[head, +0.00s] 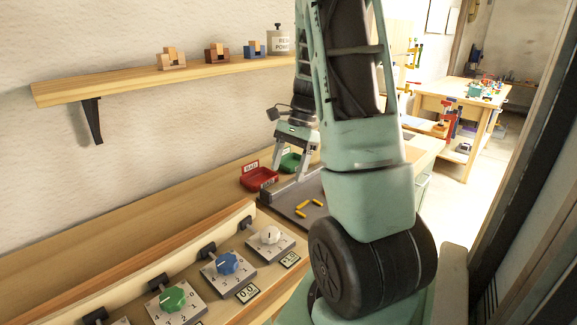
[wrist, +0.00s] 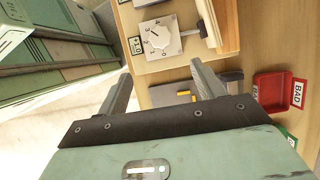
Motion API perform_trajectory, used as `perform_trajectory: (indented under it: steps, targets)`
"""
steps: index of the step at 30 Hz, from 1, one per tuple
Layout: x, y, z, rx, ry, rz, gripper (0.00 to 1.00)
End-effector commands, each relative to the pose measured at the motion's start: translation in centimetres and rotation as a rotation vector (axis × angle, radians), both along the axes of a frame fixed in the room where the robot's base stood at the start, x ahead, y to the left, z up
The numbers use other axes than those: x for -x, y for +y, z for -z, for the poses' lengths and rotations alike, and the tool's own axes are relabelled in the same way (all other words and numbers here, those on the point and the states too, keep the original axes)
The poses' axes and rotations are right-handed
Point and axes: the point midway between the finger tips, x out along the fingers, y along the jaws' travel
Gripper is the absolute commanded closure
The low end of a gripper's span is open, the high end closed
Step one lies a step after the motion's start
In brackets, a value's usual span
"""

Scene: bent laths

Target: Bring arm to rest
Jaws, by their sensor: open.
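My arm (head: 370,165) rises through the middle of the head view and hides part of the bench behind it. My gripper (head: 298,163) shows to its left, fingers pointing down above the bench near the red and green trays. In the wrist view my gripper (wrist: 162,85) has its two fingers wide apart with nothing between them touching either one. Small yellow laths (head: 308,208) lie on a grey plate (head: 285,203) below the gripper. In the wrist view a yellow lath (wrist: 184,96) shows beyond the fingers, partly hidden by one finger.
A red tray (head: 259,179) marked BAD and a green tray (head: 290,162) stand by the plate. Blocks with white, blue and green dials (head: 174,299) line the bench. A wall shelf (head: 130,85) holds small wooden pieces and a pot (head: 281,42). Another table (head: 462,95) stands behind.

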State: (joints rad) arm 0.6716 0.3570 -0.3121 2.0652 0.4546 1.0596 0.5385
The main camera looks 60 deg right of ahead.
Motion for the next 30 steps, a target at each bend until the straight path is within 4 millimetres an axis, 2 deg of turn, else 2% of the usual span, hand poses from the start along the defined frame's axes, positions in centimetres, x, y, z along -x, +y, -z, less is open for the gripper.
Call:
perform_trajectory:
  steps: [15,17,20,23,25,27,29,30]
  targets:
    - [0.0,0.0,0.0,0.000,0.000,-0.001,0.32]
    - [-0.4,0.6,0.0,0.002,-0.004,-0.027,0.32]
    - [-2.1,3.8,-0.2,0.014,-0.024,-0.159,0.32]
    - [-4.3,9.5,-0.6,0.037,-0.063,-0.397,0.32]
    - [-5.3,14.5,-0.8,0.058,-0.097,-0.608,0.32]
    - [-5.5,19.7,-1.0,0.080,-0.137,-0.831,0.32]
    - [-5.0,24.1,-1.2,0.100,-0.173,-1.028,0.32]
    - [-4.4,26.9,-1.3,0.114,-0.199,-1.163,0.32]
